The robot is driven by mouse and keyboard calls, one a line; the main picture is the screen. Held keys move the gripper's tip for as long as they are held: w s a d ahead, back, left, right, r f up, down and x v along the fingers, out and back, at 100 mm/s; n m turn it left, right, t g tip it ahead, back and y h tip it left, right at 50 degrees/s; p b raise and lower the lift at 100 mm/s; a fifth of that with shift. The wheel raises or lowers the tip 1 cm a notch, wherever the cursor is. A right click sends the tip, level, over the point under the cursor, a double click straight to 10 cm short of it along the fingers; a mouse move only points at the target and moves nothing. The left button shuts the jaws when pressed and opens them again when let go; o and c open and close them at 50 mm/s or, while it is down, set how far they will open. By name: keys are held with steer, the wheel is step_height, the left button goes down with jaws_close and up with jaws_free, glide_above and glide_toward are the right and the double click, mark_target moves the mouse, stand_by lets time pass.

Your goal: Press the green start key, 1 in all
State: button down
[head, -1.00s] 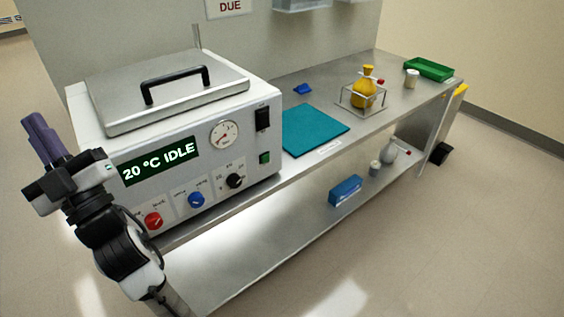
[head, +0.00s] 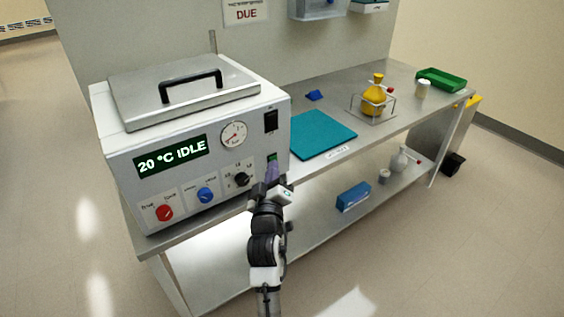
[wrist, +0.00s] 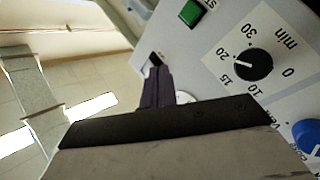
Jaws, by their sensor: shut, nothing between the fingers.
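The green start key (wrist: 193,12) is a small square button on the white front panel of the bath machine, near the top of the wrist view. In the head view the green key (head: 272,157) shows just above my gripper, partly hidden by it. My gripper (head: 272,166) has purple fingers, held together and empty, in front of the panel's right end. In the wrist view the fingers (wrist: 156,72) point toward the panel, below and left of the key. I cannot tell whether they touch the panel. The machine's display (head: 172,156) reads "20 °C IDLE".
A black timer knob (wrist: 253,64) sits beside the key, with a blue knob (head: 205,195) and a red knob (head: 164,212) further left. A black switch (head: 271,120) is above the key. A teal mat (head: 322,135) lies right of the machine. The floor in front is clear.

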steer(key=d+f+g+h, duration=0.1)
steer(key=d+f+h, duration=0.1)
steer(key=d+f, duration=0.3)
steer(key=shift+s+d+f+m+g, duration=0.2)
steer(key=shift+d+m+g, duration=0.1)
steer(key=shift+d, duration=0.5)
steer(key=shift+a, duration=0.1)
steer(key=w+a+b, duration=0.4)
steer(key=w+a, duration=0.1)
steer(key=w, duration=0.2)
steer(key=shift+w+r, duration=0.1)
stand_by(1.5)
steer(key=shift+w+a, duration=0.2)
steer(key=shift+w, duration=0.15)
